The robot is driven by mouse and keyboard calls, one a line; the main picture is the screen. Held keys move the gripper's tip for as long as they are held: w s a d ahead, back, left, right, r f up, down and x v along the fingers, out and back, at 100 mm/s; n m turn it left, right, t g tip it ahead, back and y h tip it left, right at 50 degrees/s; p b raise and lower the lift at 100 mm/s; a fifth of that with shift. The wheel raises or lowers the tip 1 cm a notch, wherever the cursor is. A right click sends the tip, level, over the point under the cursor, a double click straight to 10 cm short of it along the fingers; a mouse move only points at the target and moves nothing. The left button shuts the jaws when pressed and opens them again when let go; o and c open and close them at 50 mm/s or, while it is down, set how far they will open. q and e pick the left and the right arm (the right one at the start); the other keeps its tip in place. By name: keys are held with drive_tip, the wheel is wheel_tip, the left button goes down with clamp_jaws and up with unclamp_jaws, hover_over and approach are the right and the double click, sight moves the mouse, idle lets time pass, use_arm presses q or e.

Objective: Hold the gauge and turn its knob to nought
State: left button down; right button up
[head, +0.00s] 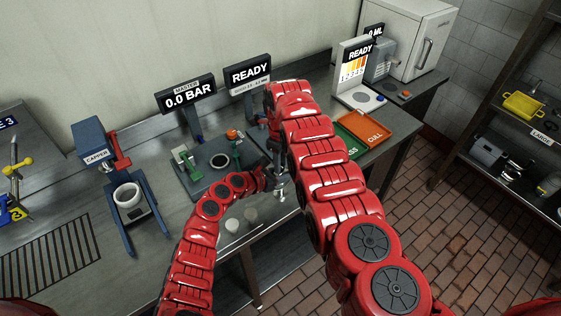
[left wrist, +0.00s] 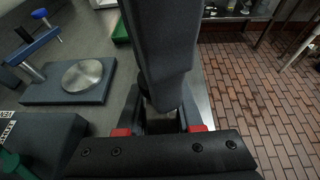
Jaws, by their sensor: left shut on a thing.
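My left gripper (head: 268,180) is shut near the front edge of the bench; in the left wrist view its fingers (left wrist: 160,127) close around a dark thing, which I take to be the gauge, mostly hidden. My right gripper (head: 279,174) reaches down from above to the same spot; whether its jaws are open or shut is not clear. A dark grey body, apparently part of my right gripper, covers the middle of the left wrist view. The gauge's dial and knob cannot be made out. The master display (head: 187,94) reads 0.0 BAR.
A READY display (head: 247,72) stands behind the grippers. A dark rig base (head: 205,170) with green and orange parts is to their left, and a capper (head: 123,195) farther left. Green (head: 336,146) and orange (head: 366,129) trays lie right. Brick floor lies beyond the bench edge.

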clamp_jaws()
